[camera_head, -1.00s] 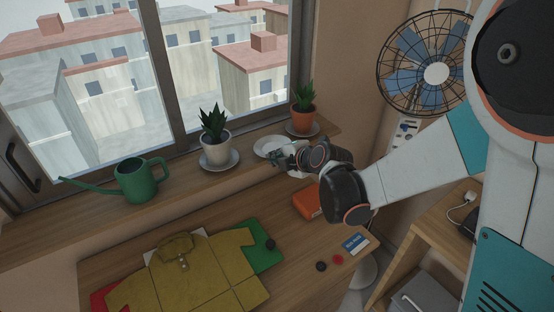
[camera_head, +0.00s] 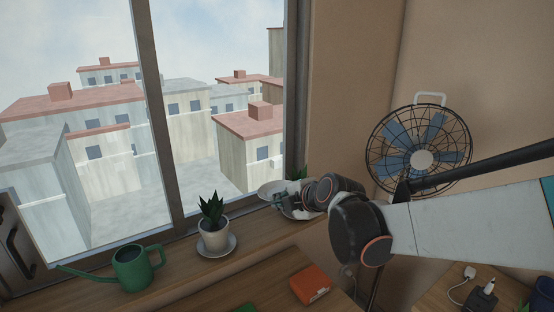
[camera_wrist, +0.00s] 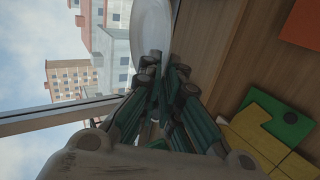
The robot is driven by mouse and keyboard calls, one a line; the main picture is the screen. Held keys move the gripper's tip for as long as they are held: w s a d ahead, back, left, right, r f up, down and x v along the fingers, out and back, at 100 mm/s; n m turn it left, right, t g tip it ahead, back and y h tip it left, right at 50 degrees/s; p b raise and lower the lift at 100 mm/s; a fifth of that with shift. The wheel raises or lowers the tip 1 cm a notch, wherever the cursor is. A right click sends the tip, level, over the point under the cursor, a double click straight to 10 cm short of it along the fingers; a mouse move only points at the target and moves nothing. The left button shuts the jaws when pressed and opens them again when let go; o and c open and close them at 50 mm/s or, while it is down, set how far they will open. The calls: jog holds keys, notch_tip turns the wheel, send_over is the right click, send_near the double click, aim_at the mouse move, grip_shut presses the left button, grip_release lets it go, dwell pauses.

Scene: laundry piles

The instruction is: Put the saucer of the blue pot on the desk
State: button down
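A white saucer (camera_head: 270,188) with no pot on it is in my gripper (camera_head: 283,203), above the windowsill (camera_head: 182,262) in the head view. In the wrist view the saucer (camera_wrist: 152,28) stands edge-on, tilted, its rim between the fingers of my gripper (camera_wrist: 160,72), which look shut on it. No blue pot shows. A white pot (camera_head: 215,240) stands on its own saucer (camera_head: 217,250) to the left. The wooden desk (camera_head: 255,292) shows only in part at the bottom.
A plant (camera_head: 298,173) shows behind my gripper; its pot is hidden. A green watering can (camera_head: 133,270) stands on the sill at left. An orange box (camera_head: 310,285) lies on the desk. A fan (camera_head: 421,159) is at right.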

jog(key=s+d+f+m+t+h+b, duration=0.1)
jog(key=s+d+f+m+h+b, duration=0.1)
jog(key=d+f, duration=0.5)
jog(key=s+d+f+m+h+b, duration=0.1)
jog(key=s+d+f+m+h, duration=0.2)
jog(key=d, duration=0.9)
jog(key=s+f+m, duration=0.1)
jog(key=s+f, duration=0.2)
jog(key=f, duration=0.2)
jog(key=shift+s+f+t+h+b, duration=0.2)
jog(key=shift+s+t+h+b, duration=0.1)
jog(key=shift+s+t+b, duration=0.1)
jog(key=shift+d, duration=0.15)
